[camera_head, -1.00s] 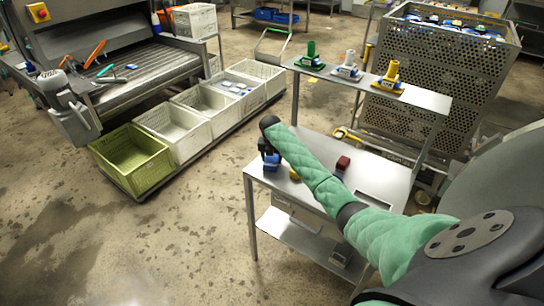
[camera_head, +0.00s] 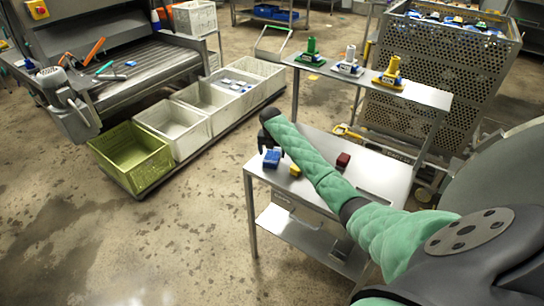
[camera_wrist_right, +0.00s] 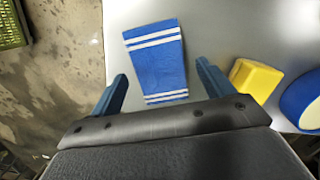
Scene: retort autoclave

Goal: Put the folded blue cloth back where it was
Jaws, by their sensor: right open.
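The folded blue cloth (camera_head: 271,158) lies flat near the left end of the steel table (camera_head: 318,145). In the right wrist view the cloth (camera_wrist_right: 158,62) shows white stripes near both ends. My right gripper (camera_head: 268,140) is above and beside the cloth. In the wrist view its two blue fingers (camera_wrist_right: 162,72) are spread apart, with the cloth in view between and beyond them. Nothing is held, and the cloth looks apart from the fingers. My left gripper is not in view.
A yellow block (camera_head: 295,170) lies right of the cloth, and a dark red block (camera_head: 343,160) lies farther right. The wrist view shows a round blue-rimmed thing (camera_wrist_right: 303,101) at its right edge. A raised shelf (camera_head: 426,94) with colored fixtures stands behind. Crates (camera_head: 132,158) stand left.

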